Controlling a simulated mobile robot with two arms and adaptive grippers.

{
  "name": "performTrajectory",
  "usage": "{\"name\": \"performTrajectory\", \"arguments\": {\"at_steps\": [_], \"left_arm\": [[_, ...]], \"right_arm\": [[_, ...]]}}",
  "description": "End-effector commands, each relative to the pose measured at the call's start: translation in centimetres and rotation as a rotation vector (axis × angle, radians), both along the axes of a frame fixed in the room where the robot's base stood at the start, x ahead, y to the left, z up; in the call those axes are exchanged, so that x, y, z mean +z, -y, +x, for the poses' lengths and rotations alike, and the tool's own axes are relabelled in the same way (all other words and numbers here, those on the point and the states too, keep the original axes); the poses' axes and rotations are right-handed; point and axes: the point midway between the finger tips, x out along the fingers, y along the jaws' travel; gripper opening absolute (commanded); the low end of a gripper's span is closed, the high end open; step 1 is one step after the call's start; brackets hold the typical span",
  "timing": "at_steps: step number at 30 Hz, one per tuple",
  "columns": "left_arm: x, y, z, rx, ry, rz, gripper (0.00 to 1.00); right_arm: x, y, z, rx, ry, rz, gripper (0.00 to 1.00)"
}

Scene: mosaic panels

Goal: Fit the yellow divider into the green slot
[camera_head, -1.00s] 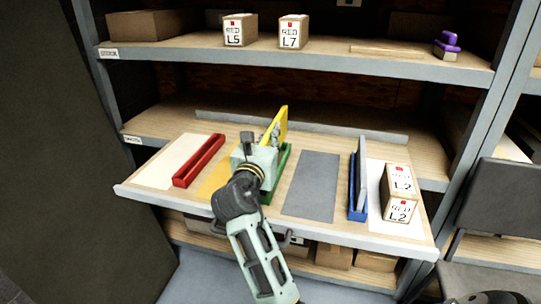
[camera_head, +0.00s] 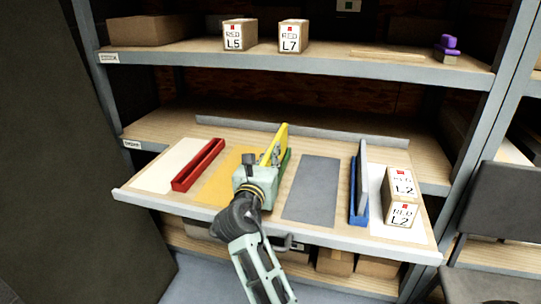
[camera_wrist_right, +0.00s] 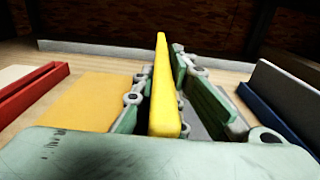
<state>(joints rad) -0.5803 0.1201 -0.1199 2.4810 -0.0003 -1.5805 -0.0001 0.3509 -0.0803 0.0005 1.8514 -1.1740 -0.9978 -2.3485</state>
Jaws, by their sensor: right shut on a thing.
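My right gripper (camera_head: 268,163) is shut on the yellow divider (camera_head: 277,143), which stands upright and points away from me. In the right wrist view the divider (camera_wrist_right: 163,95) runs between the fingers. The green slot (camera_head: 286,163) shows only as a strip beside the divider and gripper, on the right; my gripper hides most of it. I cannot tell whether the divider's lower edge is inside the slot. My left gripper is not in view.
The pull-out shelf holds a red slot (camera_head: 198,165) at left and a blue slot (camera_head: 358,195) with a grey divider (camera_head: 363,170) at right. Two L2 boxes (camera_head: 400,197) stand at far right. Yellow (camera_head: 222,180) and grey (camera_head: 312,188) panels lie bare. An upper shelf (camera_head: 300,60) overhangs behind.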

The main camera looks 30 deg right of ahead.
Motion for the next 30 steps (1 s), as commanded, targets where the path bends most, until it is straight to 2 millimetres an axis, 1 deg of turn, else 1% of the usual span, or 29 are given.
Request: {"name": "performTrajectory", "arguments": {"at_steps": [5,6,12,23,28,29,30], "left_arm": [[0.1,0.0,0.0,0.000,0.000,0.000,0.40],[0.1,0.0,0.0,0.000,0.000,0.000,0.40],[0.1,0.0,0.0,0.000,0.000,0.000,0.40],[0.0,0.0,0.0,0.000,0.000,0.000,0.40],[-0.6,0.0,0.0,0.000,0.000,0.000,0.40],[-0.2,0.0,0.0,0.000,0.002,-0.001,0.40],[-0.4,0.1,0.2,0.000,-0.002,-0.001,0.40]], "right_arm": [[-0.3,0.0,0.0,0.000,0.001,-0.002,0.00],[-0.4,0.0,0.0,0.000,-0.001,-0.001,0.13],[-0.3,0.0,0.0,0.000,-0.001,-0.001,0.30],[-0.2,0.0,0.0,0.000,0.001,-0.001,0.31],[0.8,0.0,0.0,-0.001,0.004,0.000,0.31],[1.0,0.1,0.0,-0.001,-0.001,-0.001,0.31],[1.0,0.2,0.1,0.000,-0.003,-0.001,0.31]]}}
